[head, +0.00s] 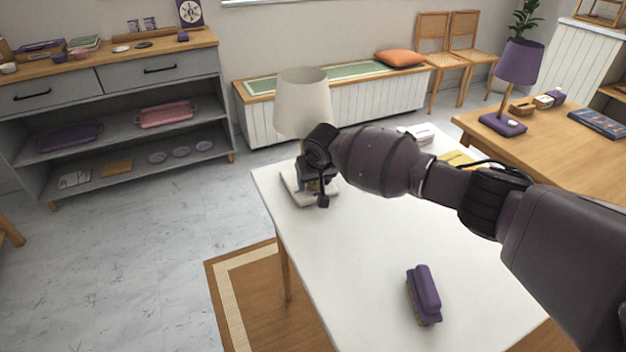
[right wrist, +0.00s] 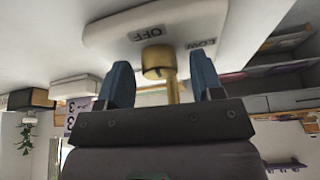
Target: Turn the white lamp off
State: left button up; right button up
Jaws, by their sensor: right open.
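The white lamp (head: 303,103) stands at the far left corner of the white table. I cannot tell whether it is lit. Its white base (head: 293,186) is partly hidden by my right arm. In the right wrist view the base (right wrist: 190,20) carries the labels OFF and LOW and a round brass knob (right wrist: 158,62). My right gripper (right wrist: 160,70) is open, with one blue finger on each side of the knob and a visible gap on both sides. In the head view the right gripper (head: 318,187) is at the lamp base. My left gripper is not in view.
A purple brush (head: 424,294) lies on the white table (head: 360,265), near its front. A yellow item (head: 456,159) and a white item (head: 418,132) lie behind my right arm. A purple lamp (head: 519,62) stands on the wooden table (head: 560,134) at right.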

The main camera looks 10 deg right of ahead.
jog(key=shift+r, duration=0.1)
jog(key=shift+c, duration=0.5)
jog(key=c, duration=0.8)
jog(key=shift+n, duration=0.3)
jog(key=shift+n+y, duration=0.3)
jog(key=shift+n, duration=0.2)
jog(key=o, duration=0.9)
